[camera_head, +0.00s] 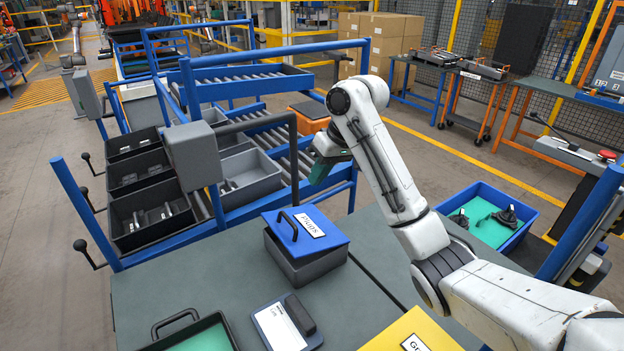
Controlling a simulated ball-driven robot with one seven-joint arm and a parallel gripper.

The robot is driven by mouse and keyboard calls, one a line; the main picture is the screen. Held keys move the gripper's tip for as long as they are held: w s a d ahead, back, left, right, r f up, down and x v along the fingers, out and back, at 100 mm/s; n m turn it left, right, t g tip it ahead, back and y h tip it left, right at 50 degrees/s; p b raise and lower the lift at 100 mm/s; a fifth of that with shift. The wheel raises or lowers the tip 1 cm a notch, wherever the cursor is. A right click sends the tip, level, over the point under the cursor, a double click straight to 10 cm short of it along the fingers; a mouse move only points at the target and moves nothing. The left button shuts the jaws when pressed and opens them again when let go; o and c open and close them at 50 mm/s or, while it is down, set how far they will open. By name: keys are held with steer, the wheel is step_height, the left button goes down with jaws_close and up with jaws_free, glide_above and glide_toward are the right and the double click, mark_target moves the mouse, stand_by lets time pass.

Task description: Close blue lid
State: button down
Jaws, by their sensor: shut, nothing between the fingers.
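A dark strip shows between the lid's near left edge and the box, and I cannot tell whether the lid is fully seated. My gripper (319,176) is shut and empty, pointing down, above and beyond the lid and apart from it. The fingertips are small and partly dark in this view.
A blue-and-white labelled device (285,325), a black-rimmed tray (226,331) and a yellow lid or panel (425,332) lie along the near table edge. A blue bin (532,216) with black parts stands right. Blue roller racks and grey bins (250,175) stand behind.

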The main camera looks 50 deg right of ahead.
steer(key=x, duration=0.4)
steer(key=a+x, duration=0.1)
steer(key=x, duration=0.3)
steer(key=shift+a+f, duration=0.25)
steer(key=shift+w+a+f, duration=0.15)
steer(key=shift+a+f, duration=0.4)
